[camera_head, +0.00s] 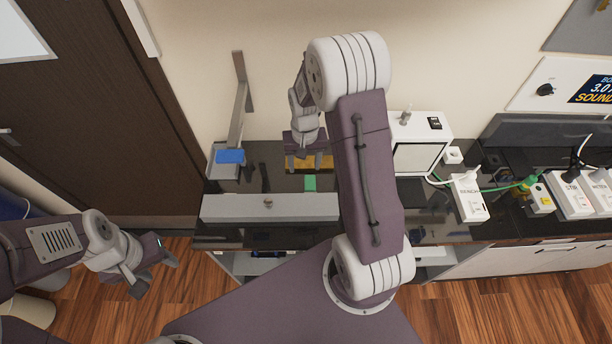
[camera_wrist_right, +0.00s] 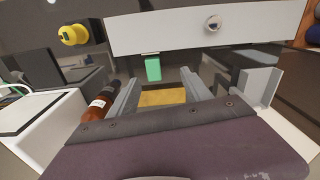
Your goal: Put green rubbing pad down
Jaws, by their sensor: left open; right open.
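The green rubbing pad (camera_head: 310,183) lies on the dark worktop, just in front of my right gripper. It also shows in the right wrist view (camera_wrist_right: 153,68), beyond the fingertips. My right gripper (camera_head: 304,164) is open, with its fingers apart from the pad. It also shows in the right wrist view (camera_wrist_right: 160,86), with a yellow-brown piece (camera_wrist_right: 163,97) visible between the fingers. My left gripper (camera_head: 155,270) is open and empty, over the floor at the lower left.
A blue block (camera_head: 230,156) sits by a metal stand (camera_head: 239,115) at the worktop's left. A long grey drawer front or box (camera_head: 257,208) runs along the front edge. A brown bottle (camera_wrist_right: 100,105) stands beside the right gripper. A white box (camera_head: 420,140) and power strips (camera_head: 468,197) are at right.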

